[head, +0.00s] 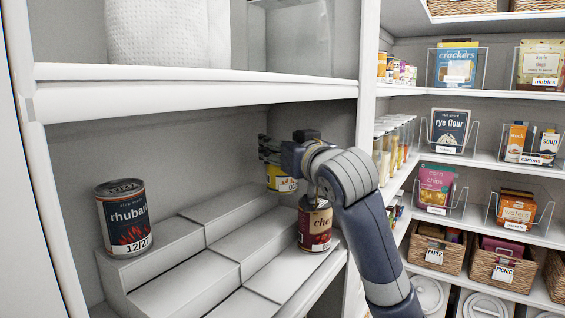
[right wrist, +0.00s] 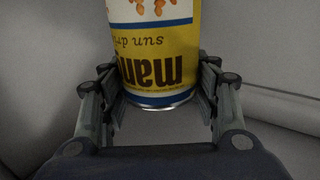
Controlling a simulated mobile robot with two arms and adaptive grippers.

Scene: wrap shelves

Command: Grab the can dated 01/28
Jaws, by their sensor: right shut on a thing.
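A yellow can with a blue band (head: 280,180) is between the fingers of my right gripper (head: 268,152), above the stepped riser. Its date tag begins "01"; the rest is hidden by my arm. In the right wrist view the can (right wrist: 155,40) appears upside down, with the gripper fingers (right wrist: 157,80) closed against both sides. A dark rhubarb can (head: 124,222) dated 12/27 stands on the left of the riser. A dark red can reading "che" (head: 314,228) stands at the riser's right, just below my right arm; its date is too small to read surely. My left gripper is not in view.
The white stepped riser (head: 190,285) fills the shelf bay, its middle steps bare. A white shelf (head: 200,80) lies close above, and an upright post (head: 367,90) stands to the right. Farther right are shelves with boxed food and wicker baskets (head: 436,250).

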